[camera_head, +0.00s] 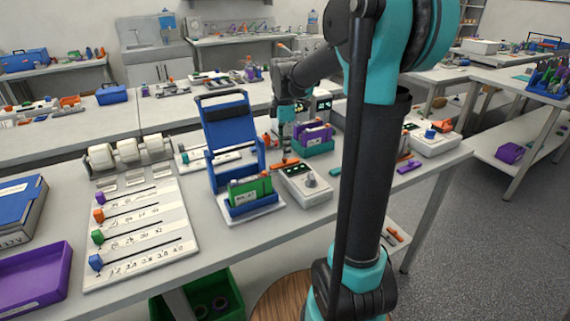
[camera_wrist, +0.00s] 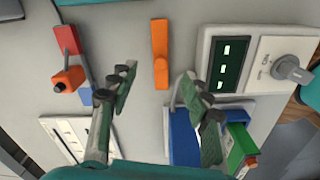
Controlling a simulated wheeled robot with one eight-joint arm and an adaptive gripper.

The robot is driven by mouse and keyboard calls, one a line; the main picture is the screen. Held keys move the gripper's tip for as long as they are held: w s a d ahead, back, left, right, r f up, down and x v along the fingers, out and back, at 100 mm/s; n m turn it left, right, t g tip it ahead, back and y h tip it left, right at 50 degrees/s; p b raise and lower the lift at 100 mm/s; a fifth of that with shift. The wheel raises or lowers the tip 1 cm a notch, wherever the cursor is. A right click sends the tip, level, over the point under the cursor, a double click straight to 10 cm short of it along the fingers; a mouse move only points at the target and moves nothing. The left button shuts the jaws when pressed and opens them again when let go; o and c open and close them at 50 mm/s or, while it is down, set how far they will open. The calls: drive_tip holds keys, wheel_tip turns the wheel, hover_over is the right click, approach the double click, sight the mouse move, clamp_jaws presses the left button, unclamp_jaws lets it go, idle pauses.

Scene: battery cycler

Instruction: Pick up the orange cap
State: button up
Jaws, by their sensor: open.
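An orange elongated piece (camera_wrist: 160,53), which looks like the orange cap, lies flat on the table in the wrist view. It lies between the lines of my two fingers and beyond their tips. In the head view an orange piece (camera_head: 285,162) lies beside the blue stand and seems to be the same one. My gripper (camera_wrist: 159,82) is open and empty, its fingers apart on either side.
A white device with a dark display and grey knob (camera_wrist: 290,70) is right of the orange piece. An orange block (camera_wrist: 67,80) and a red block (camera_wrist: 67,40) are to the left. The blue stand (camera_head: 228,125) holds a green item.

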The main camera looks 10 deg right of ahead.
sight(285, 162)
drive_tip(key=shift+d+f, duration=0.15)
drive_tip(key=shift+f, duration=2.5)
drive_tip(key=shift+c, duration=0.6)
drive_tip(key=c, duration=1)
